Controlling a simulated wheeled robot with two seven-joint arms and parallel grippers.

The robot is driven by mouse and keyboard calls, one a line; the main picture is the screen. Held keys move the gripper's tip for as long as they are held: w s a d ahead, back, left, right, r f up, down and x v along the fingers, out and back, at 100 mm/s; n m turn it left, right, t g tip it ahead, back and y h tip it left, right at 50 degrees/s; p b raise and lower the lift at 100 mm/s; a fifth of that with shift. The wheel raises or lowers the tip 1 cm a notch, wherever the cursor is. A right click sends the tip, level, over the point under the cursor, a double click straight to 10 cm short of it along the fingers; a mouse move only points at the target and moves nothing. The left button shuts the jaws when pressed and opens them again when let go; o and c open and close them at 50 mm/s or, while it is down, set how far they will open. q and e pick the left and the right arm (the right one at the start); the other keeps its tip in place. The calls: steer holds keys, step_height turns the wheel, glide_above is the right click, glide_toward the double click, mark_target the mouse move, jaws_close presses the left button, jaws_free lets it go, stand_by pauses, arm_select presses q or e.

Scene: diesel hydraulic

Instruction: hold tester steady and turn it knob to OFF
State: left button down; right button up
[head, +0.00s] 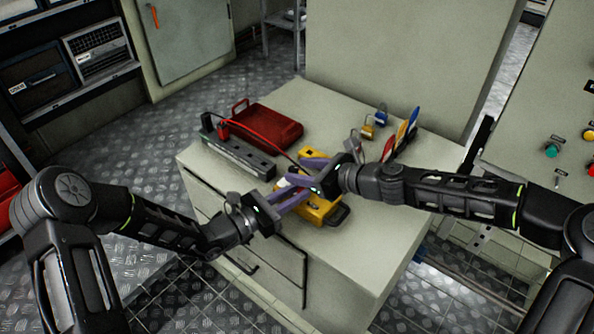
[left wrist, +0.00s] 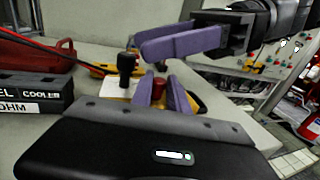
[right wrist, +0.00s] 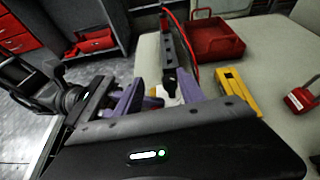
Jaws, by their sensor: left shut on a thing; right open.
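The yellow tester (head: 318,213) lies on the cabinet top near its front edge, partly hidden by both grippers. My left gripper (head: 292,200) reaches in from the left and is shut on the tester; the exact part gripped is hard to see. In the left wrist view, a red post (left wrist: 160,84) shows between its purple fingers, and a black post (left wrist: 126,66) stands just left of them. My right gripper (head: 296,173) is open above the tester, with its purple fingers spread. The knob's setting cannot be read.
A dark labelled terminal strip (head: 238,152) with a red lead lies left of the tester. A red tray (head: 268,128) stands behind it. Padlocks (head: 367,128) and upright coloured tags (head: 401,132) are at the back right. The cabinet top's right front is clear.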

mark_target(297, 171)
steer(key=s+d+r+m+t+h, duration=0.2)
steer(key=s+d+m+t, duration=0.1)
steer(key=s+d, duration=0.2)
steer(key=shift+s+d+m+h, duration=0.3)
steer(key=shift+s+m+h, duration=0.1)
steer(key=shift+s, duration=0.4)
steer(key=x, duration=1.2)
steer(key=shift+r, duration=0.1)
jaws_close()
